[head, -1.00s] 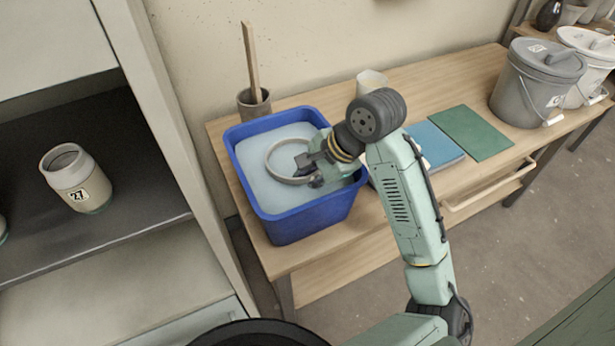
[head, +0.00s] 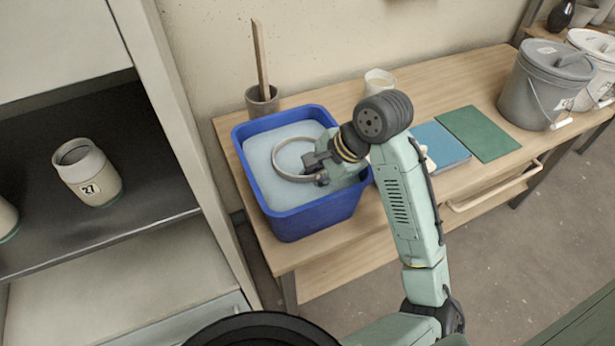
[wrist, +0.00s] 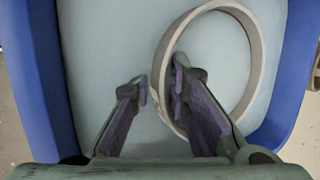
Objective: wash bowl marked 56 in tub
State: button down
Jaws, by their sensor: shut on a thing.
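The blue tub (head: 310,222) stands on the left end of the wooden table and holds pale, light-blue water. A round bowl (head: 277,158) shows in it as a grey-beige ring-shaped rim with the pale water colour inside. No number can be read on it, and its lower part is hidden. My gripper (head: 317,163) reaches into the tub from the right and is shut on the bowl at its rim. In the wrist view the bowl's rim (wrist: 257,50) passes by the right finger of my gripper (wrist: 158,85), and the tub wall (wrist: 35,75) curves around.
A brown pot (head: 262,102) with a wooden stick stands behind the tub, and a pale cup (head: 379,80) stands behind my arm. A blue slab (head: 440,143) and green board (head: 473,133) lie to the right, before lidded buckets (head: 540,85). A jar marked 27 (head: 88,172) stands on the left shelf.

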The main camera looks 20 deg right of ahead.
jog(key=shift+d, duration=0.2)
notch_tip(320, 180, up, 7)
jog(key=p, duration=0.7)
jog(key=shift+f, duration=0.15)
dwell(2.0)
notch_tip(320, 180, up, 6)
jog(key=shift+r, duration=0.2)
jog(key=shift+f, duration=0.15)
dwell(0.6)
